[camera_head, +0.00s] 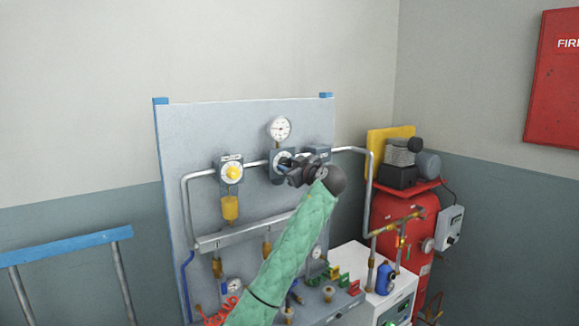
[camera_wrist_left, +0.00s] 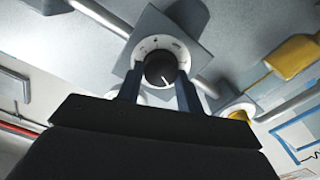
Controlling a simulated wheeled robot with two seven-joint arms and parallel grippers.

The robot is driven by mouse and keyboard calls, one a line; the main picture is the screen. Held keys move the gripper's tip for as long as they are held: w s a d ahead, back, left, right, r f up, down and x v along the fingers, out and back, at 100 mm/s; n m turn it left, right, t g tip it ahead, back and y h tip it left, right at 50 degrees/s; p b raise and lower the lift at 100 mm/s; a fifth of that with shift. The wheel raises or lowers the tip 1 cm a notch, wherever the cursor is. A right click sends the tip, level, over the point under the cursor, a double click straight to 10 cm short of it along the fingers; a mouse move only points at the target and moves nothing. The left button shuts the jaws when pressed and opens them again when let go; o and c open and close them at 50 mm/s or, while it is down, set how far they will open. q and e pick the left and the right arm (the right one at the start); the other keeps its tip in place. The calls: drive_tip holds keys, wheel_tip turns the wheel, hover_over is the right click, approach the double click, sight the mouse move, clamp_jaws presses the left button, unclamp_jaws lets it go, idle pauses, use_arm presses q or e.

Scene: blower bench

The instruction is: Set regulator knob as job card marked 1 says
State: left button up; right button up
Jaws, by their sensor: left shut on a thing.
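The regulator knob is a round black knob (camera_wrist_left: 160,67) with a white pointer line, on a white marked dial in the left wrist view. The line points to the lower right there; the dial marks are too small to read. The knob sits on a grey square block (camera_head: 276,177) below the white gauge (camera_head: 280,129) on the panel. My left gripper (camera_head: 291,165) reaches up to it and covers most of it in the head view. In the wrist view its fingers (camera_wrist_left: 158,84) are shut on the knob, one on each side. I cannot make out job card 1. My right gripper is not in view.
A yellow knob (camera_head: 232,172) is left of my gripper on the same grey panel (camera_head: 200,130). Pipes (camera_head: 187,215) run across the panel. A red compressor tank (camera_head: 395,215) stands to the right. A blue-topped rail (camera_head: 75,245) is at the left.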

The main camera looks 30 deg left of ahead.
use_arm(q)
drive_tip(key=shift+f+m+b, duration=0.1)
drive_tip(key=shift+m+b, duration=0.2)
drive_tip(key=shift+m, duration=0.1)
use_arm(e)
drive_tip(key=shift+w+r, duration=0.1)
use_arm(q)
drive_tip(key=m+b, duration=0.2)
drive_tip(key=m, duration=0.2)
drive_tip(key=shift+m, duration=0.3)
drive_tip(key=m, duration=0.2)
drive_tip(key=shift+w+m, duration=0.1)
drive_tip(key=shift+m, duration=1.1)
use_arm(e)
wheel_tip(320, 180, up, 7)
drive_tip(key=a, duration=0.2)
use_arm(q)
drive_tip(key=m, duration=0.3)
drive_tip(key=shift+w+d+m, duration=0.1)
drive_tip(key=shift+m, duration=0.3)
drive_tip(key=m+p, duration=0.2)
drive_tip(key=m, duration=0.2)
drive_tip(key=shift+m, duration=0.4)
drive_tip(key=shift+m+p, duration=0.6)
drive_tip(key=shift+m, duration=0.3)
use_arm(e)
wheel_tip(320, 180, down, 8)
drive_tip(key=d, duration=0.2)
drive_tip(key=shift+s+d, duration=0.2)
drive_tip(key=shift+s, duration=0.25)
